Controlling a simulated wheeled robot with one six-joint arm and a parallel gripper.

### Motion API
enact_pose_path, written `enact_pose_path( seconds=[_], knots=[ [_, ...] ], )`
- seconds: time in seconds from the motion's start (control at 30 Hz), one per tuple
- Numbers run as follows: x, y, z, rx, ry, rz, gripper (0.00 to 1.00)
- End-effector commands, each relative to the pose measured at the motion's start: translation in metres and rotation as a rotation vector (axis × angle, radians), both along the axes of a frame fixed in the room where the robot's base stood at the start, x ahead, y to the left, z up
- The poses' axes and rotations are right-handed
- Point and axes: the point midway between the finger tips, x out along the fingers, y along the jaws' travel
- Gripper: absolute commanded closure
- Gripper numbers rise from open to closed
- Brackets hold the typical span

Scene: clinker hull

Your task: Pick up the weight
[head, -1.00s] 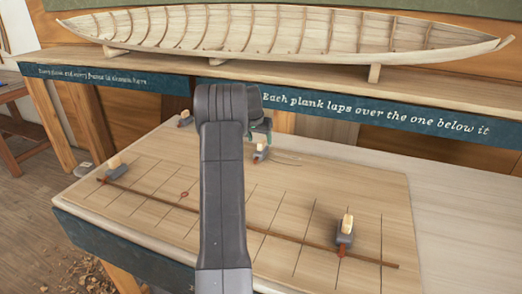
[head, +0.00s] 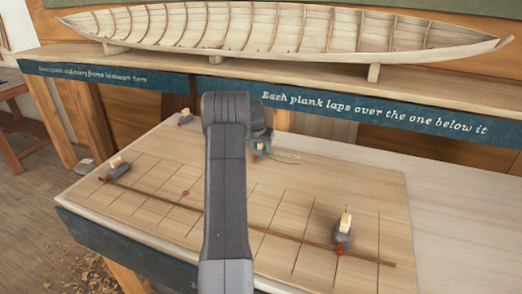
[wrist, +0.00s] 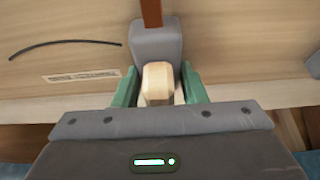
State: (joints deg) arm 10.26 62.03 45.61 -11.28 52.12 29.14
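The weight at my gripper is a dark grey block with a pale wooden knob. In the wrist view the weight (wrist: 158,43) lies straight ahead, with its knob (wrist: 158,84) between the two green fingers of my gripper (wrist: 159,88). The fingers are open, one on each side of the knob, with a narrow gap showing on the left. Whether the right finger touches is hard to tell. In the head view my gripper (head: 262,143) is down at this weight near the board's back edge, and my arm and gripper hide most of it.
Similar weights stand at the board's back left (head: 185,118), left (head: 115,168) and right (head: 342,235). A long thin batten (head: 300,241) crosses the drawing board (head: 160,215). A model hull (head: 290,32) stands on a shelf behind. Bare worktop (head: 460,220) lies right.

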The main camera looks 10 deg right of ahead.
Motion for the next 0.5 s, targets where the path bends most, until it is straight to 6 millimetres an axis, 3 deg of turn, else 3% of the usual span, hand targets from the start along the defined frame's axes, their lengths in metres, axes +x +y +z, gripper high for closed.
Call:
enact_pose_path(
  seconds=[0.03, 0.1, 0.5],
  knots=[
    [0.0, 0.0, 0.0, 0.0, 0.0, 0.0, 0.89],
    [0.0, 0.0, 0.0, 0.0, 0.0, 0.0, 1.0],
    [0.001, 0.0, 0.013, -0.003, -0.005, 0.0, 1.0]
  ],
)
